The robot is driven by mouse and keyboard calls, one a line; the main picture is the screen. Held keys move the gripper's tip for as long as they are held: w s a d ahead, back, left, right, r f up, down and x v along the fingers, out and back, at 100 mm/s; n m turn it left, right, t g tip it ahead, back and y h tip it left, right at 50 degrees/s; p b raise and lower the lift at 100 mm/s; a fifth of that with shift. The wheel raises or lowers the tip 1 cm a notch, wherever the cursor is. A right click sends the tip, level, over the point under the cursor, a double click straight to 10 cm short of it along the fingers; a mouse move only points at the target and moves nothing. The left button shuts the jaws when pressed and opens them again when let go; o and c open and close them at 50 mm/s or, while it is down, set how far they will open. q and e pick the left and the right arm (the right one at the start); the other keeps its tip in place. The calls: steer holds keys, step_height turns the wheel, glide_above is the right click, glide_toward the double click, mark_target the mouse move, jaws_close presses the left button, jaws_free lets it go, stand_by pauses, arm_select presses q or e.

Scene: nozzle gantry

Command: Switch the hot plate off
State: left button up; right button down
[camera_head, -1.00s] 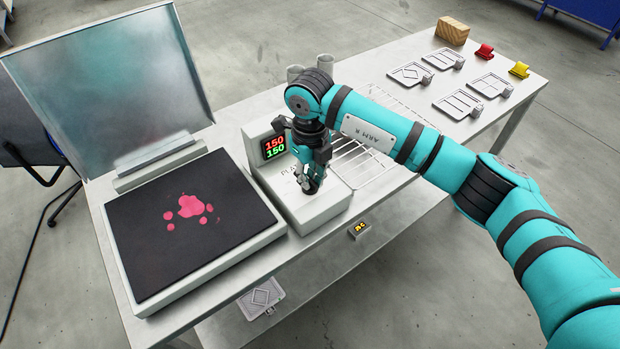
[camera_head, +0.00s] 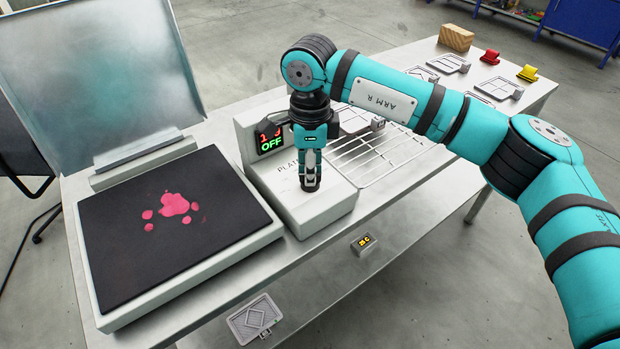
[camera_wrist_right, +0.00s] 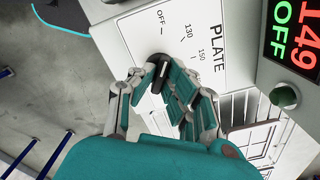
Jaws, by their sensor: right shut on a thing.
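The hot plate (camera_head: 110,235) is a pale box with a black top bearing pink blobs and a raised metal lid behind it. Its pale control box (camera_head: 312,216) stands at its right, with a display (camera_head: 270,144) partly covered by my right gripper (camera_head: 311,184). In the wrist view the display (camera_wrist_right: 296,40) reads 149 in red and OFF in green. A dial marked OFF, 130 and 150 carries a black knob (camera_wrist_right: 158,68). My right gripper (camera_wrist_right: 156,82) is shut on this knob. My left gripper is not in view.
A wire rack (camera_head: 385,158) lies right of the control box.

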steer(key=shift+r+n+b, duration=0.1)
steer(key=shift+n+b, duration=0.55)
steer(key=shift+n, duration=0.55)
steer(key=c, duration=1.4)
jaws_free()
steer(key=shift+o, duration=0.2)
step_height(320, 180, up, 12)
